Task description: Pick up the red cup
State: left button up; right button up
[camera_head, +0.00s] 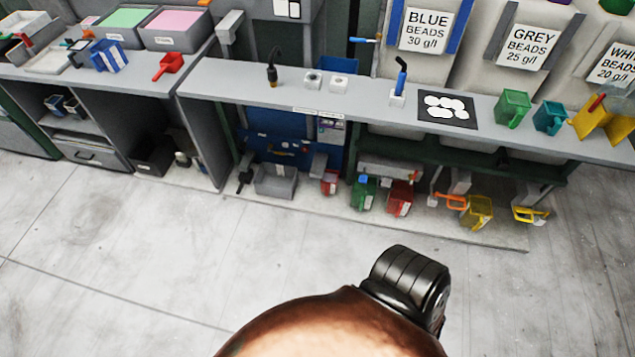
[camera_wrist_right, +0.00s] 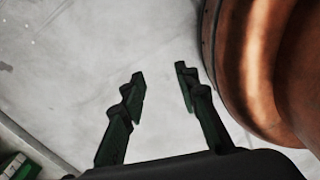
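A red container with a white label (camera_head: 400,198) stands on the low shelf of the long bench. A smaller red one (camera_head: 330,182) stands left of it; I cannot tell which of these red things is the cup meant. My right gripper (camera_wrist_right: 160,76) is open and empty above the bare floor, its two dark fingers apart. No red thing shows in the right wrist view. My left gripper is not in view.
On the low shelf, a green container (camera_head: 364,193) stands close beside the larger red one, and yellow ones (camera_head: 478,212) stand to the right. The bench top (camera_head: 230,78) overhangs this shelf. The grey floor (camera_head: 150,240) in front is clear.

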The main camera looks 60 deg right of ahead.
aim_at(329, 181)
jog(key=i, duration=1.65)
jog(key=z, duration=0.75)
jog(key=i, duration=0.9)
jog(key=z, duration=1.5)
jog(key=i, duration=0.65)
jog(key=z, duration=0.65)
